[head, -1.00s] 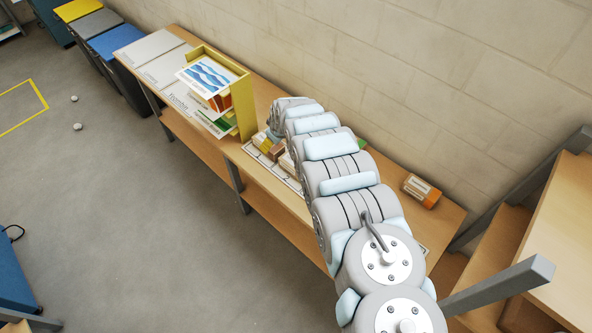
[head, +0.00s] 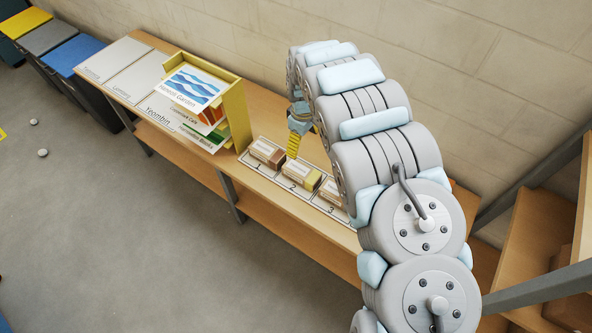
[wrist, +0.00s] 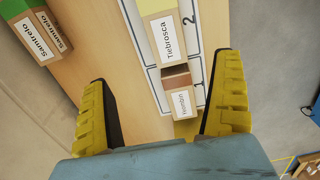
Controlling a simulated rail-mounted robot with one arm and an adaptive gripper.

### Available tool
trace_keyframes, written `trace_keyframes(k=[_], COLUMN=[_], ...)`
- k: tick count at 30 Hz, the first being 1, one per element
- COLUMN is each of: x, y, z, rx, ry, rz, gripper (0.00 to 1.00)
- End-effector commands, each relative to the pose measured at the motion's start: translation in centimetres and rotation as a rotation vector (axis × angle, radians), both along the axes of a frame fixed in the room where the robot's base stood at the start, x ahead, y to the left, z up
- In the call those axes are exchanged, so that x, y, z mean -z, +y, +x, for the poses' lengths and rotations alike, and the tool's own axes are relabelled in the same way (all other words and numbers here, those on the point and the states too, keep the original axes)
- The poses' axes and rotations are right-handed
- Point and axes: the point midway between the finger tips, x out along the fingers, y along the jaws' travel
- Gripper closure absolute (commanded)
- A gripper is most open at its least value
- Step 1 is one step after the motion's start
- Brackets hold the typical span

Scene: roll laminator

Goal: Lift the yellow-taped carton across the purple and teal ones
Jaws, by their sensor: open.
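A carton with a yellow end (head: 305,178) lies on slot 2 of the numbered board. In the wrist view it is labelled Tiebrosca (wrist: 167,38). My gripper (head: 293,145) is above the board near the slot 1 and 2 cartons. In the wrist view my gripper (wrist: 163,75) is open and empty, its yellow fingers wide apart. A carton with a brown-red band (head: 267,153) lies on slot 1; it shows between the fingers in the wrist view (wrist: 180,97). A slot 3 carton (head: 333,193) is partly hidden by my arm. No purple or teal carton can be made out.
A yellow rack (head: 237,118) with printed sheets stands left of the board on the wooden bench (head: 155,115). A green-ended carton labelled Santrelo (wrist: 38,35) lies beside the board in the wrist view. The wall runs along the back.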

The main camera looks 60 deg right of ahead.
Motion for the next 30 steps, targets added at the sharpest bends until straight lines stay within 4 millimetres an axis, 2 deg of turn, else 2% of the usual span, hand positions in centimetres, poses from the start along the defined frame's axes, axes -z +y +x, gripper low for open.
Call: trace_keyframes(k=[12, 30], x=[4.6, 9.9], y=[0.1, 0.2], z=[0.1, 0.1], rx=[0.0, -0.001], ry=[-0.001, -0.003], rz=[0.002, 0.001], gripper=[0.04, 0.04])
